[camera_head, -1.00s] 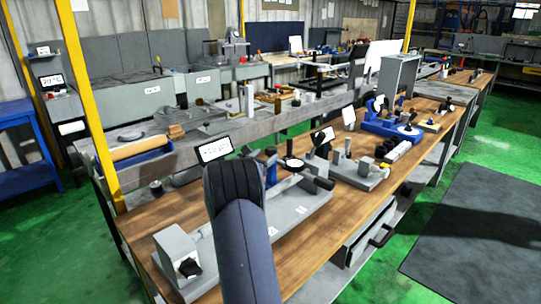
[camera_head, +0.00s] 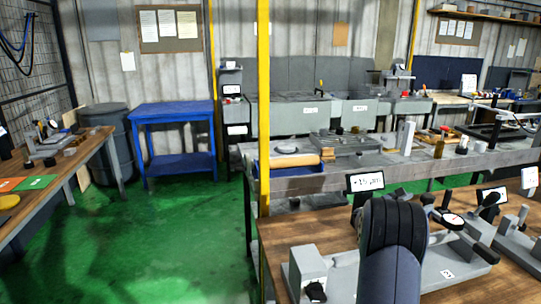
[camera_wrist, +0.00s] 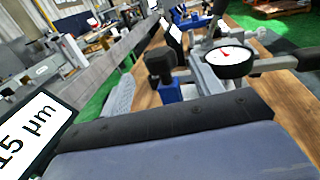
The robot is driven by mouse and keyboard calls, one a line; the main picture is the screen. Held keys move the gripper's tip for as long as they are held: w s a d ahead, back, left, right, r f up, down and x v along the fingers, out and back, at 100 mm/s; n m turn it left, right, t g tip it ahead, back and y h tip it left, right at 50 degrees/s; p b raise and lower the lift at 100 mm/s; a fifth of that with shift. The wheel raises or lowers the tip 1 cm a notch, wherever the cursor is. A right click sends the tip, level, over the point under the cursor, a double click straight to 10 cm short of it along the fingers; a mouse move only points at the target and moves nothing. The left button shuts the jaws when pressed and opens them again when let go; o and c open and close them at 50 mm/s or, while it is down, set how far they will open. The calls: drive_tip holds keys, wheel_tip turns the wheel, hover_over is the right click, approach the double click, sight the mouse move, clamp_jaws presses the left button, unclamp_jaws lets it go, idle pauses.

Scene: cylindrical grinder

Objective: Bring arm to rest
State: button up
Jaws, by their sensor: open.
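My arm (camera_head: 391,250) rises at the bottom right of the head view, in front of the wooden bench (camera_head: 285,232). It shows as a black ribbed joint above a blue-grey link. My gripper's fingers are not in either view. In the wrist view, a blue-grey surface with a black band, part of my own arm, fills the bottom and hides what lies below. A measuring fixture with a dial gauge (camera_wrist: 228,62) stands beyond it. A display (camera_wrist: 35,135) ending in "15 µm" stands at the left edge. In the head view a display (camera_head: 365,182) stands behind my arm.
A grey block (camera_head: 308,268) stands on the bench left of my arm, with gauge fixtures to the right. A yellow post (camera_head: 263,110) rises at the bench's left end. A blue table (camera_head: 172,112) stands farther back. Green floor (camera_head: 190,230) is open between the benches.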

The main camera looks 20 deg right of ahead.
sight(429, 198)
drive_tip(key=d, duration=0.2)
drive_tip(key=d+p, duration=0.1)
drive_tip(key=d, duration=0.2)
drive_tip(key=w+d, duration=0.1)
drive_tip(key=d, duration=0.1)
drive_tip(key=shift+d+p, duration=0.25)
drive_tip(key=shift+p, duration=0.1)
drive_tip(key=shift+a, duration=0.5)
drive_tip(key=shift+d, duration=0.15)
